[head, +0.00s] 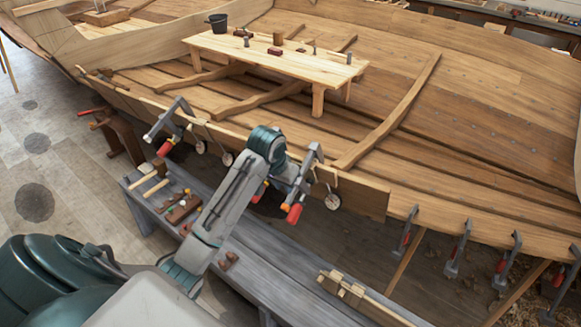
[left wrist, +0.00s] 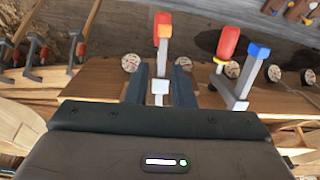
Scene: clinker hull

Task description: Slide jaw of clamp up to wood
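A grey clamp (head: 312,160) with an orange collar and red handle stands on the plank edge at the middle of the head view. In the left wrist view this clamp (left wrist: 161,58) rises between the fingers, with a pale block low on its bar. My left gripper (left wrist: 160,76) is open, one finger on each side of the bar with small gaps visible. In the head view the left gripper (head: 284,178) partly hides the clamp's lower part. A second clamp with red handle and blue collar (left wrist: 240,72) is close beside it. My right gripper is not in view.
Another red-handled clamp (head: 172,128) stands farther left on the plank (head: 360,193). Several clamps (head: 458,248) line the edge at right. A grey bench (head: 262,268) with tools lies below my arm. Round discs (head: 332,201) hang along the plank.

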